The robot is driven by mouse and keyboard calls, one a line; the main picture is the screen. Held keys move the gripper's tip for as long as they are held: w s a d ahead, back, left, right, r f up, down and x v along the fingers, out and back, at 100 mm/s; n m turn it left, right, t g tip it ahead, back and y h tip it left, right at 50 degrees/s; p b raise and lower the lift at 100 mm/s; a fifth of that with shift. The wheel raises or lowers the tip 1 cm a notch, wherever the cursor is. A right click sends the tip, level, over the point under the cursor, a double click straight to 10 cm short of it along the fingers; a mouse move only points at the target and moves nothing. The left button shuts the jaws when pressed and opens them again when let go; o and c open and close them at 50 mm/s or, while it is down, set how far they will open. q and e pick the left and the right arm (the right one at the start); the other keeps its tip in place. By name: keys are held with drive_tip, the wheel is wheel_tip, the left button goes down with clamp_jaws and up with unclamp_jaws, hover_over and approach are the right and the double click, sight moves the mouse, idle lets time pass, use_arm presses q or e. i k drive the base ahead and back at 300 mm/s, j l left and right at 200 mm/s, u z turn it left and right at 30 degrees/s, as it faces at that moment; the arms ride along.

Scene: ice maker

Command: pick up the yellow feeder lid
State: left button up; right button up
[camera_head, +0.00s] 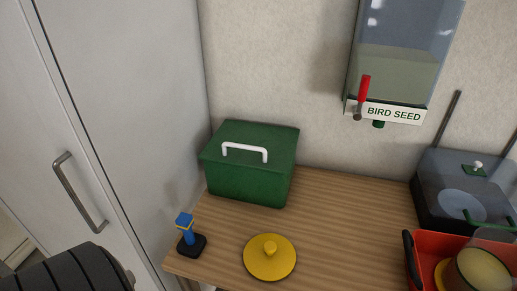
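The yellow feeder lid (269,258) is a round yellow disc with a small knob on top. It lies flat, knob up, on the wooden counter (342,225) near its front edge. Nothing touches it. A dark ribbed rounded part, which seems to be mine, shows at the lower left. No gripper fingers are in view, so I cannot see the state of either gripper.
A green box (250,180) with a white handle stands behind the lid. A blue-handled tool (186,230) on a black base stands left of it. A red tray (425,268) holding a container is at right. A bird seed dispenser (397,70) hangs above.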

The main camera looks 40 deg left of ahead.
sight(267, 256)
drive_tip(key=j+u, duration=0.1)
drive_tip(key=u, duration=0.3)
drive_tip(key=k+j+u, duration=0.1)
drive_tip(key=u, duration=0.3)
drive_tip(key=z, duration=1.45)
drive_tip(key=u, duration=1.45)
drive_tip(key=j, duration=0.05)
